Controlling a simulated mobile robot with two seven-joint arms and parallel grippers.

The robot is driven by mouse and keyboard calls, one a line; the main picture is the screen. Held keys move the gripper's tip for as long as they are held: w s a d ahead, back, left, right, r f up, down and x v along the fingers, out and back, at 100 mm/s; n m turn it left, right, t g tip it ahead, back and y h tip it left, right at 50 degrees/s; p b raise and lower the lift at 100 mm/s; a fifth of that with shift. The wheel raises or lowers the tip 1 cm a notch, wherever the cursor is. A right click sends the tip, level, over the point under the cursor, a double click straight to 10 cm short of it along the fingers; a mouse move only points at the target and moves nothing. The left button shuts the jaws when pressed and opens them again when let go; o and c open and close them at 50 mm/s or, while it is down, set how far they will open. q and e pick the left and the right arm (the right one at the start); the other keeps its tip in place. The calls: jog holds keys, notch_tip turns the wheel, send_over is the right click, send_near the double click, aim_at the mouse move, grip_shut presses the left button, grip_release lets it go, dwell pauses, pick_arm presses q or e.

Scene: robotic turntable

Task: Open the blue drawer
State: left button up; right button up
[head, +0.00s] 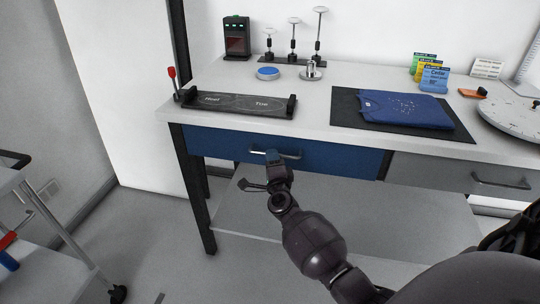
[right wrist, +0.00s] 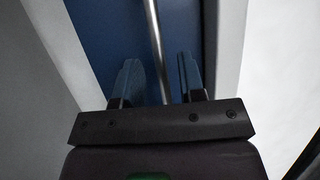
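The blue drawer (head: 335,157) is under the left half of the workbench, and its front looks flush with the bench. Its silver bar handle (head: 290,155) is partly hidden by my right gripper (head: 272,158). In the right wrist view the handle (right wrist: 154,38) runs between the two blue fingers of my right gripper (right wrist: 160,78). The fingers are apart, with gaps visible on both sides of the bar, so the gripper is open around the handle's line. Exact depth against the handle is hard to tell. My left gripper is not in view.
A grey drawer (head: 460,175) sits right of the blue one. A lower shelf (head: 340,215) lies below. On the bench are a black tray-like fixture (head: 240,104), a folded blue shirt (head: 405,110) and a round turntable (head: 515,112). A cart (head: 45,225) stands at the left.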

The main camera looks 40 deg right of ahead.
jog(key=shift+x, duration=1.25)
grip_shut()
